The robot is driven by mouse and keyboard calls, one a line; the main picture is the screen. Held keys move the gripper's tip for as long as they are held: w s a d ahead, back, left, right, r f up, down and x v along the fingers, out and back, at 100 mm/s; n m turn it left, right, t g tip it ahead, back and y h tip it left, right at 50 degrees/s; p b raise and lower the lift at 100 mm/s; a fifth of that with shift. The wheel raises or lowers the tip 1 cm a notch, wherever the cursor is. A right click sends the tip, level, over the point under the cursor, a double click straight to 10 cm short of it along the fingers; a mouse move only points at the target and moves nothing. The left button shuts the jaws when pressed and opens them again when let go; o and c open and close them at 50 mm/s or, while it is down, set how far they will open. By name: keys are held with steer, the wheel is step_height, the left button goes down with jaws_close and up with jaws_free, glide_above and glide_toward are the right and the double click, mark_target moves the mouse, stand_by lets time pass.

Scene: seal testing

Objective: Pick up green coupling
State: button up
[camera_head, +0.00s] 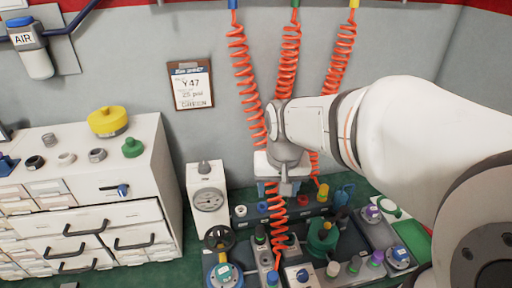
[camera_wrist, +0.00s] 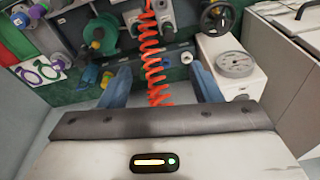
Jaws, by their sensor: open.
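A green knobbed part (camera_head: 132,147) stands on top of the white drawer cabinet at the left. A larger dark green fitting (camera_head: 322,238) stands on the bench and shows at upper left in the wrist view (camera_wrist: 105,35). A green hose end (camera_head: 295,3) is at the top of the middle orange coil. I cannot tell which of these is the green coupling. My gripper (camera_head: 282,190) points down above the bench, in front of the orange coils. In the wrist view its blue fingers (camera_wrist: 161,75) are spread wide. An orange coil hose (camera_wrist: 152,50) shows between them, but the fingers do not grip it.
A white block with a round gauge (camera_head: 208,199) and a black handwheel (camera_head: 219,238) stand left of my gripper. The white drawer cabinet (camera_head: 90,215) is farther left. Trays, valves and coloured caps crowd the bench.

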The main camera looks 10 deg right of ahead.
steer(key=w+d+f+m+b, duration=0.1)
steer(key=w+d+f, duration=0.15)
steer(key=w, duration=0.35)
steer(key=w+d+f+m+b, duration=0.1)
steer(key=w+f+m, duration=0.15)
steer(key=w, duration=0.25)
steer(key=m+g+b, duration=0.2)
steer(key=m, duration=0.2)
glide_toward(283, 198)
steer(key=shift+w+d+f+n, duration=0.2)
steer(key=shift+w+f, duration=0.2)
steer(key=shift+w, duration=0.15)
steer(key=shift+w+d+f+n, duration=0.1)
steer(key=shift+w+d+f, duration=0.15)
steer(key=shift+w+f, duration=0.25)
steer(key=f, duration=0.7)
steer(key=shift+s+d+f, duration=0.1)
steer(key=shift+s+f, duration=0.15)
steer(key=shift+f, duration=0.1)
steer(key=c, duration=1.1)
steer(key=shift+r, duration=0.1)
